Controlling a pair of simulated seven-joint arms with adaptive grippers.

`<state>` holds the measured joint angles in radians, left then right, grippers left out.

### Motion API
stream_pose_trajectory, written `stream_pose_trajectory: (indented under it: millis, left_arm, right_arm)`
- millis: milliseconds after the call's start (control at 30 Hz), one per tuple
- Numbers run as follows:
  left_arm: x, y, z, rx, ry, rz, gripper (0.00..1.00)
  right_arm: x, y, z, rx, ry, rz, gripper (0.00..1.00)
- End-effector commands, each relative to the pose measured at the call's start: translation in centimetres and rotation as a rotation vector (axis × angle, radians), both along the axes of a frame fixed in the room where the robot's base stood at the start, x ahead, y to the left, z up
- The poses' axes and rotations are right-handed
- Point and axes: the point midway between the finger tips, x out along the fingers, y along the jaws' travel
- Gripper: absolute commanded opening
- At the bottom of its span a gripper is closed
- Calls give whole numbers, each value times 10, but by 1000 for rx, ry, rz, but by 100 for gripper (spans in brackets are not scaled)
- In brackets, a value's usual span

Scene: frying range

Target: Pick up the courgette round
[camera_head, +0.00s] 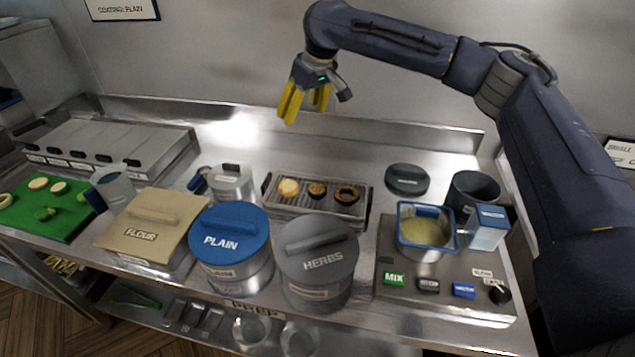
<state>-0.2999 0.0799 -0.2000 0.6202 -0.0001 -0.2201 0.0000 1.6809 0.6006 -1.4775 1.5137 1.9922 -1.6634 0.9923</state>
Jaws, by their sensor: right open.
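Several pale round slices lie on the green board (70,215) at the far left. Two of them, a round slice (38,183) and another slice (58,187), lie near its back edge; one more is cut by the picture's left edge. A green piece (45,213) lies nearer the front. Which of these is the courgette round I cannot tell for sure. My right gripper (305,108), with yellow fingers, is open and empty, raised in front of the back wall, well above the counter and far right of the board. My left gripper is not in view.
A rack (305,209) holds three browned pieces mid-counter. In front stand the FLOUR bin (140,225), blue-lidded PLAIN pot (230,230) and grey-lidded HERBS pot (318,250). A mixer with a blue-rimmed tub (425,240) is right. The back counter strip is partly clear.

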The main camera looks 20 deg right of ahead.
Motion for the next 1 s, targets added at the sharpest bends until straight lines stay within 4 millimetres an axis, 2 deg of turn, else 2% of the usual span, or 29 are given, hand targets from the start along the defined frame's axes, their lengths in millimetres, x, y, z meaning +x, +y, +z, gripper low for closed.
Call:
stream_pose_trajectory:
  millis: [100, 200, 333, 567, 1000]
  left_arm:
    - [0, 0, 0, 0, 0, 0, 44]
    - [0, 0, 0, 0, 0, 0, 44]
    - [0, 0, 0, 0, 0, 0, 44]
    - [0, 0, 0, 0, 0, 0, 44]
    - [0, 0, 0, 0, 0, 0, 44]
  right_arm:
    - [-31, -6, -20, -64, 150, -36, 72]
    - [-50, -11, -31, -106, 241, -61, 72]
    - [-66, -17, -38, -142, 313, -81, 72]
    - [-74, -20, -59, -160, 349, -91, 72]
    - [-74, -19, -136, -158, 348, -90, 72]
